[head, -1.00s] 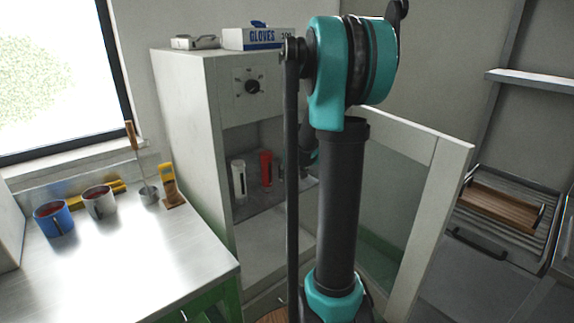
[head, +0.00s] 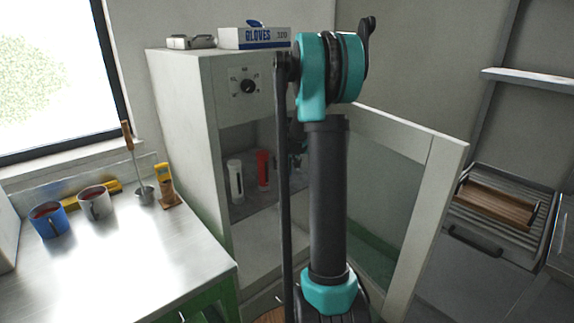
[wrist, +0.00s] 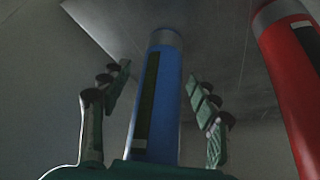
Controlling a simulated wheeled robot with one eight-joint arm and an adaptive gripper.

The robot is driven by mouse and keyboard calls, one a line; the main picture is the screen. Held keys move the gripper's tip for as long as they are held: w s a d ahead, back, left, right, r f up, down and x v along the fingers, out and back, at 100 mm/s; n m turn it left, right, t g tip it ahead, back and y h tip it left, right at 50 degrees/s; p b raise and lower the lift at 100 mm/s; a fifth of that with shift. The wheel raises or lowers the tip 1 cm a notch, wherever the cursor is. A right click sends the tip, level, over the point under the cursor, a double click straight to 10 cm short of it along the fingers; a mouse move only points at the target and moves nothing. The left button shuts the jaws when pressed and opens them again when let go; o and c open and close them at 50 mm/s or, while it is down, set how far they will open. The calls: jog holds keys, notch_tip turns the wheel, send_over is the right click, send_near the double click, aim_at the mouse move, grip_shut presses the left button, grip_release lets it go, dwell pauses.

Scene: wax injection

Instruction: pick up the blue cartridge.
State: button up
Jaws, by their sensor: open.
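The blue cartridge (wrist: 168,90) stands between the two fingers of my gripper (wrist: 158,100) in the wrist view. It has a grey cap and a dark strip along its side. The gripper is open, with a gap between each finger and the cartridge. In the head view the blue cartridge is hidden behind my arm, and only a small dark part of my gripper (head: 297,145) shows at the cabinet's opening.
A red cartridge (wrist: 292,80) stands close on the right in the wrist view; it also shows in the head view (head: 263,170), beside a white cartridge (head: 236,181) on the cabinet shelf. The glass cabinet door (head: 385,190) is open on the right. A glove box (head: 254,38) lies on top.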

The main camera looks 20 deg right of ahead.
grip_shut()
dwell(0.3)
jog(key=shift+r, duration=0.1)
